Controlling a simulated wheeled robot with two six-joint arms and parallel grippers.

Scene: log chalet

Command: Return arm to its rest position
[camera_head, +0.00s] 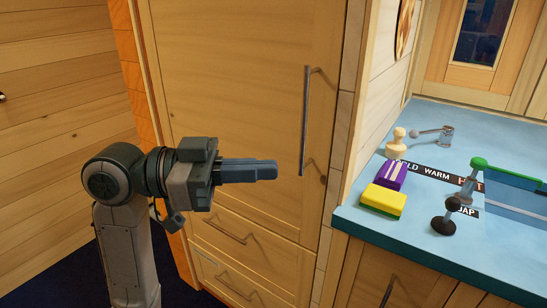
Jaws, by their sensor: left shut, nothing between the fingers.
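My left gripper (268,170) is at the middle left of the head view, at the end of my grey arm. Its blue-grey fingers are together, with nothing between them. They point right, in front of a tall wooden cabinet door (240,90) with a long dark vertical handle (305,120). The fingertips appear left of the handle and apart from it. My right gripper is not in view.
A blue counter (400,232) on the right holds a yellow-green sponge (383,201), a purple packet (391,175), a pale wooden stamp-like object (396,143), taps and a sink. Drawers (235,240) sit below the door. Dark floor shows at the lower left.

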